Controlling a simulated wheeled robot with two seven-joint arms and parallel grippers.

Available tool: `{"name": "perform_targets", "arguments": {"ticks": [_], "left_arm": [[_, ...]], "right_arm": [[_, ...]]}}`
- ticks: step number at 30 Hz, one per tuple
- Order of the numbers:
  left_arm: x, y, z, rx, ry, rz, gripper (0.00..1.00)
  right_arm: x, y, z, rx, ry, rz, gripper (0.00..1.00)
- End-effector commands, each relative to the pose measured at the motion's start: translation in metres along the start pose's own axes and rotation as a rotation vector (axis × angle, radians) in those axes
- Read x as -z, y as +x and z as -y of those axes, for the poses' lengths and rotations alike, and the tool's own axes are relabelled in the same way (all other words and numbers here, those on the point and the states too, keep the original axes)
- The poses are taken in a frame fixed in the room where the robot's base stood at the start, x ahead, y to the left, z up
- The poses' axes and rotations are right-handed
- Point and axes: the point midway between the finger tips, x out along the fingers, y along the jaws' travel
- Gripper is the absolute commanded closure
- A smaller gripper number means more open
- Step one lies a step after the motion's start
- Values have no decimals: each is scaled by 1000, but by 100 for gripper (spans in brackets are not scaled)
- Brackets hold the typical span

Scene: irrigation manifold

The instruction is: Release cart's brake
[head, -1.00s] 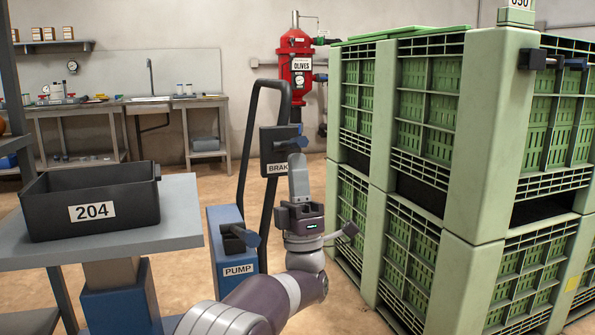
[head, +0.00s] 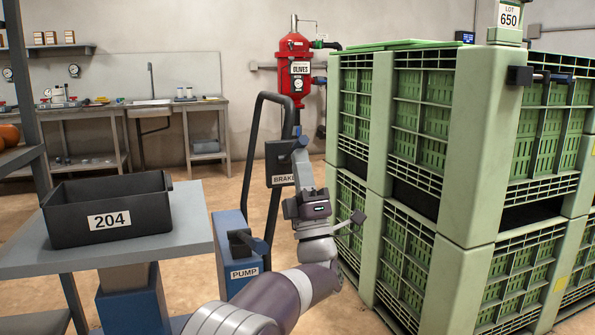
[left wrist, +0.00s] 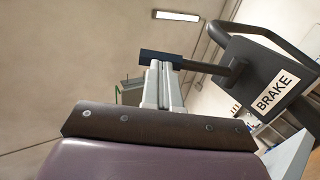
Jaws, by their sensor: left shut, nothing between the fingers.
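The cart's dark brake box (head: 279,172), labelled BRAKE, sits on the black tubular handle (head: 259,125) of the cart. In the left wrist view the brake box (left wrist: 268,75) is at the right. A lever with a dark blue grip (left wrist: 162,58) sticks out from it to the left. My left gripper (head: 300,150) is shut and empty, its fingers pointing up in front of the brake box, partly hiding it. In the left wrist view its fingertips (left wrist: 163,68) are right at the lever's grip. I cannot tell whether they touch. My right gripper is not in view.
The cart's blue body (head: 229,229) carries a PUMP label and a second lever (head: 248,242). A grey table (head: 185,243) with a black bin (head: 72,219) marked 204 is at left. Stacked green crates (head: 452,165) stand close on the right. A red OLIVES tank (head: 294,88) is behind.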

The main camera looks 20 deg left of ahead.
Motion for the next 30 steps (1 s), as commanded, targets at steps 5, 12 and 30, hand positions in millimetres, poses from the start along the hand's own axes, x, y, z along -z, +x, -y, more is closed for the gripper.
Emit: {"name": "perform_targets", "arguments": {"ticks": [5,12,30], "left_arm": [[-4,26,-6,164,-2,0,100],[-4,53,-11,393,-1,0,100],[-3,107,2,904,3,0,100]], "right_arm": [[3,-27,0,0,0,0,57],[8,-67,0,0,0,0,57],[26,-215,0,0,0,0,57]]}}
